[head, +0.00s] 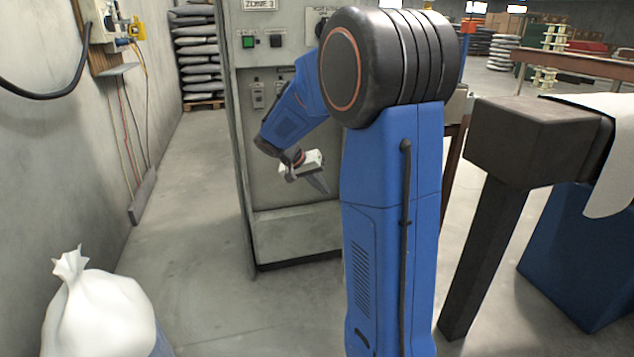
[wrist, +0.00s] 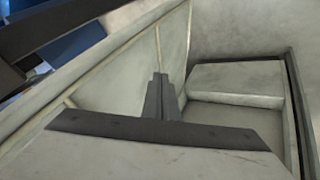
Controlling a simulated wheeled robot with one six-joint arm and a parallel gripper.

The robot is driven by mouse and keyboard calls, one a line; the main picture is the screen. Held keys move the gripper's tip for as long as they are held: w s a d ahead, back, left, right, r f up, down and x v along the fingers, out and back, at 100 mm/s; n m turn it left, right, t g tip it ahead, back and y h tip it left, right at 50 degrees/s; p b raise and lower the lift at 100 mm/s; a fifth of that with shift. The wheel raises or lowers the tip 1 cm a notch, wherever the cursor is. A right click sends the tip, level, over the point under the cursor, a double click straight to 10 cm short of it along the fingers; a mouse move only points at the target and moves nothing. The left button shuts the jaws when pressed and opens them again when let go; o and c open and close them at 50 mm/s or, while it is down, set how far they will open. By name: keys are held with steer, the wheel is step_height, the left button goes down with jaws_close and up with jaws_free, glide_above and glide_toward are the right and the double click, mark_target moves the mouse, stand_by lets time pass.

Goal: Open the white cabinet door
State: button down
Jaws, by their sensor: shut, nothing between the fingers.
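The pale grey-white cabinet (head: 295,225) stands in the middle of the head view, with switches and labels on its upper front. My upright blue arm hides its right part. My gripper (head: 320,184) is at the cabinet's front, below the switches, its fingers pointing down and right. In the wrist view my gripper (wrist: 160,78) has its fingers together with nothing between them. They point at a pale slanted panel (wrist: 110,82) with thin raised edge lines, beside a recess with a step. I cannot tell whether this panel is the door, or whether the fingers touch it. No handle is clear.
A white sack (head: 98,312) stands at the lower left. A dark-framed bench (head: 530,130) is close on the right. A wall box (head: 105,22) with cables hangs on the left wall. The floor (head: 200,240) left of the cabinet is clear.

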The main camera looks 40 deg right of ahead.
steer(key=s+d+f, duration=0.3)
steer(key=d, duration=0.2)
steer(key=shift+d, duration=0.1)
stand_by(0.5)
steer(key=s+d+n+t, duration=0.1)
steer(key=s+d, duration=0.5)
steer(key=d, duration=0.3)
steer(key=s+d+n+t, duration=0.1)
steer(key=s+d+n, duration=0.1)
steer(key=s+d, duration=0.4)
steer(key=shift+s+d, duration=0.2)
steer(key=shift+d, duration=1.9)
steer(key=shift+r, duration=0.1)
